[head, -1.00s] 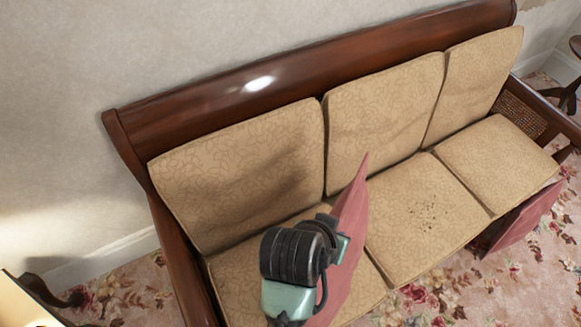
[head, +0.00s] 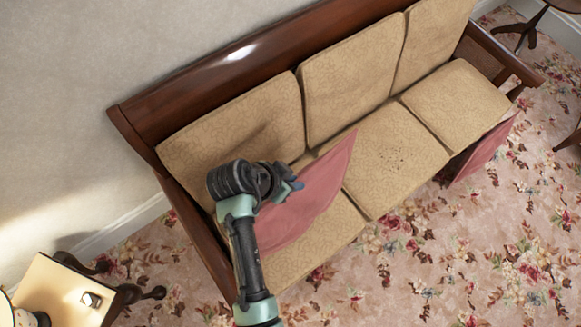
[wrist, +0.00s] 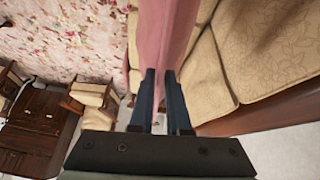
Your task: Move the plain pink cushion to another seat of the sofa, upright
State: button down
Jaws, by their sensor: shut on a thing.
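The plain pink cushion (head: 308,203) is above the left seat of the sofa (head: 270,60), in the head view. My gripper (head: 292,186) is shut on the cushion's edge, and my arm partly hides the cushion. In the wrist view the cushion (wrist: 166,40) runs up from between the two dark fingers (wrist: 160,100). It leans in the head view; whether it touches the seat I cannot tell. The middle seat (head: 385,155) and right seat (head: 457,100) are bare of cushions, apart from dark specks on the middle one.
Another pink cushion (head: 483,152) leans against the sofa's front at the right, on the floral carpet (head: 440,260). A small side table (head: 60,290) stands at the lower left. Tan back cushions (head: 350,75) line the sofa's back. A dark table is at the top right.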

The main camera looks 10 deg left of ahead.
jog(key=shift+s+a+r+m+p, duration=0.1)
jog(key=shift+a+r+m+p, duration=0.2)
jog(key=shift+r+p, duration=0.4)
jog(key=shift+s+a+r+m+p, duration=0.1)
jog(key=shift+r+m+p, duration=0.3)
jog(key=shift+p, duration=0.55)
jog(key=shift+w+a+f+b, duration=0.1)
jog(key=shift+w+f+b, duration=0.1)
jog(key=shift+f+b, duration=0.35)
jog(key=w+a+f+g+h+b, duration=0.1)
jog(key=w+a+f+b, duration=0.9)
jog(key=b, duration=1.2)
jog(key=shift+a+f+g+h, duration=0.15)
jog(key=shift+f+g+h, duration=0.15)
jog(key=shift+f, duration=0.45)
jog(key=shift+w+b, duration=0.1)
jog(key=shift+b, duration=0.25)
